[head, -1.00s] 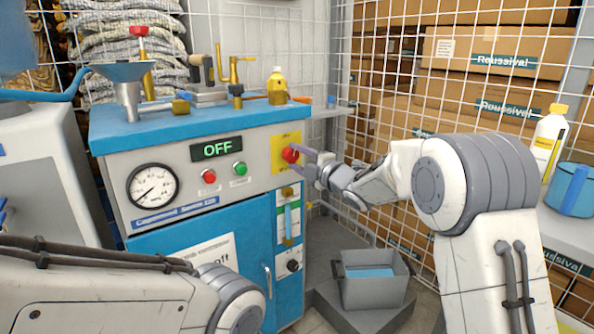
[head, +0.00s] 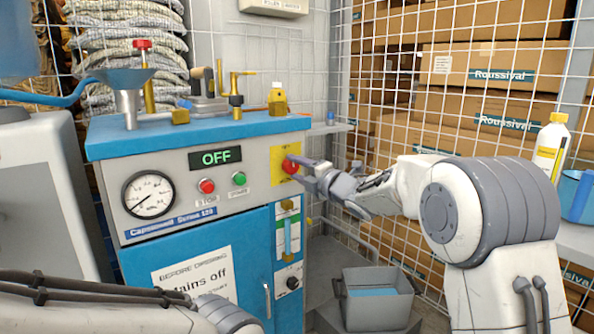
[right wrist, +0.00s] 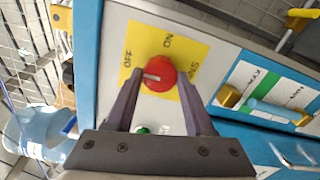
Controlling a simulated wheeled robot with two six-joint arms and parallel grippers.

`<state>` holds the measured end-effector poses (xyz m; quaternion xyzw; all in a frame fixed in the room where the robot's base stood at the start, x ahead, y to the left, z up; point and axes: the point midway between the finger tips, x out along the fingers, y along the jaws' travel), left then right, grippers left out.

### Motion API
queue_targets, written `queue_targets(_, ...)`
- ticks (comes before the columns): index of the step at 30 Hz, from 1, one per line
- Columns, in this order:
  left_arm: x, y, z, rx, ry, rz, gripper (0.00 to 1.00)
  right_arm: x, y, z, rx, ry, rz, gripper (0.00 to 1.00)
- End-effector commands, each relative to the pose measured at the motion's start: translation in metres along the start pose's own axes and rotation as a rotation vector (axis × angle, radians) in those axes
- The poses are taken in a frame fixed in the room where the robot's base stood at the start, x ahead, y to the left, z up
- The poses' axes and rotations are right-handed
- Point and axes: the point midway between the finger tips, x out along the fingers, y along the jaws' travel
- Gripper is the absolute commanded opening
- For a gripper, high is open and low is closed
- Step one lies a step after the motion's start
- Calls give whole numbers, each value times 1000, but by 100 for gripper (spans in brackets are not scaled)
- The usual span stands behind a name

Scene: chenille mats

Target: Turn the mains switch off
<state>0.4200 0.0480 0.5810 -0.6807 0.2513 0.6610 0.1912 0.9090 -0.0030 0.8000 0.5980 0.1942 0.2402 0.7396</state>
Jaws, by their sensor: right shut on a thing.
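The mains switch is a round red knob (head: 290,165) on a yellow plate (head: 278,176) at the right end of the machine's grey front panel. My right gripper (head: 300,166) is at the knob, its fingers pointing left. In the right wrist view the two purple-grey fingers (right wrist: 156,103) stand on either side of the red knob (right wrist: 160,68), shut on it. A pale mark on the knob lies toward the left, near small lettering on the yellow plate that is hard to read. My left gripper is out of view; only its arm shows.
The panel carries a green OFF display (head: 216,158), a gauge (head: 149,194), a red stop button (head: 206,186) and a green button (head: 239,179). A notice (head: 195,277) hangs on the blue door. A grey bin (head: 377,298) stands below my right arm; wire mesh is behind.

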Motion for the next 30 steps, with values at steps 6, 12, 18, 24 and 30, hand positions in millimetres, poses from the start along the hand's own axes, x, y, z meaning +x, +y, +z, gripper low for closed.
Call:
queue_targets(6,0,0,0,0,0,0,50,0,-2,-1,-2,2,-4,84)
queue_targets(12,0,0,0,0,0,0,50,0,-1,-1,-1,1,-2,84)
queue_targets(18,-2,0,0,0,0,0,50,-7,1,0,-1,0,0,84)
queue_targets(24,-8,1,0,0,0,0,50,-40,2,1,0,-2,-2,84)
queue_targets(30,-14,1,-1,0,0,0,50,-79,1,1,0,-2,-3,84)
